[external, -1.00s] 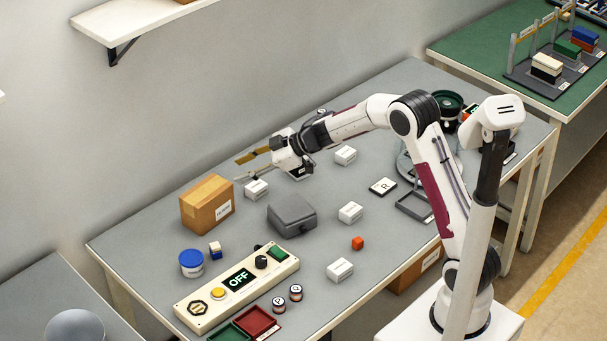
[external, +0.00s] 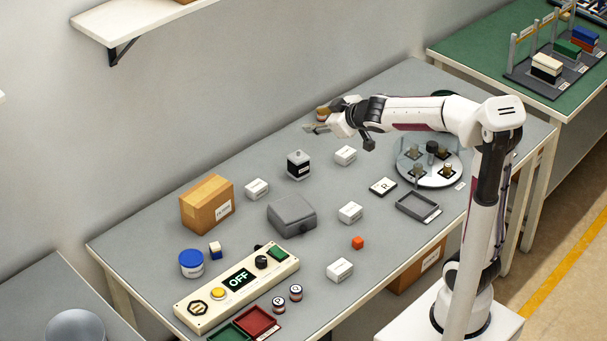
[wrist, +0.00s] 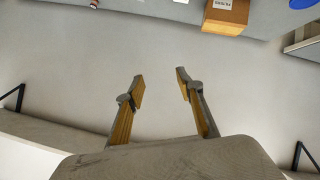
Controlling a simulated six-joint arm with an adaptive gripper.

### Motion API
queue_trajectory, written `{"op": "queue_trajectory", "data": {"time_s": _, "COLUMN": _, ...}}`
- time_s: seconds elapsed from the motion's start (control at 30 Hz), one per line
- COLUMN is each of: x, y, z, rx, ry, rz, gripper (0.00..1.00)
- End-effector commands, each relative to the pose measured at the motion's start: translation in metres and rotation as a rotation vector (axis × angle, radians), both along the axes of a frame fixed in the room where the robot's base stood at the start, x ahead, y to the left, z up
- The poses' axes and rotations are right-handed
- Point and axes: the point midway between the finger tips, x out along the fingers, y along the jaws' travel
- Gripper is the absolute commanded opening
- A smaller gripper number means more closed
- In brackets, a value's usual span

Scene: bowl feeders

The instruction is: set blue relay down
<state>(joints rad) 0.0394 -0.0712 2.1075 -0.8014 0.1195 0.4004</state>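My gripper (external: 316,121) is at the back of the grey table, near the wall, with its fingers pointing left. The wrist view shows its two yellow-padded fingers (wrist: 158,85) spread apart with nothing between them. A small blue and cream block (external: 215,250) stands on the grey table beside the blue-lidded tub, well away from my gripper; I cannot tell if it is the blue relay. A larger blue block (external: 585,38) sits in the rack on the green bench.
A round plate (external: 430,178) with fixtures is at right. A wall shelf (external: 130,20) overhangs at upper left.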

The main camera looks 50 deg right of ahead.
Motion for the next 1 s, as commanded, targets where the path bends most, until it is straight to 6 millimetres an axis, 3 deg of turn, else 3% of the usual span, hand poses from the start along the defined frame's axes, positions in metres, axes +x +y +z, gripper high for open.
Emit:
{"op": "queue_trajectory", "data": {"time_s": 0.17, "x": -0.05, "y": -0.012, "z": 0.003, "rx": 0.028, "ry": 0.049, "rz": -0.088, "gripper": 0.37}}
{"op": "queue_trajectory", "data": {"time_s": 0.47, "x": -0.139, "y": -0.016, "z": -0.013, "rx": 0.104, "ry": 0.168, "rz": -0.195, "gripper": 0.37}}
{"op": "queue_trajectory", "data": {"time_s": 0.67, "x": -0.2, "y": -0.007, "z": -0.032, "rx": 0.172, "ry": 0.265, "rz": -0.23, "gripper": 0.37}}
{"op": "queue_trajectory", "data": {"time_s": 1.0, "x": -0.296, "y": 0.027, "z": -0.069, "rx": 0.298, "ry": 0.432, "rz": -0.22, "gripper": 0.37}}
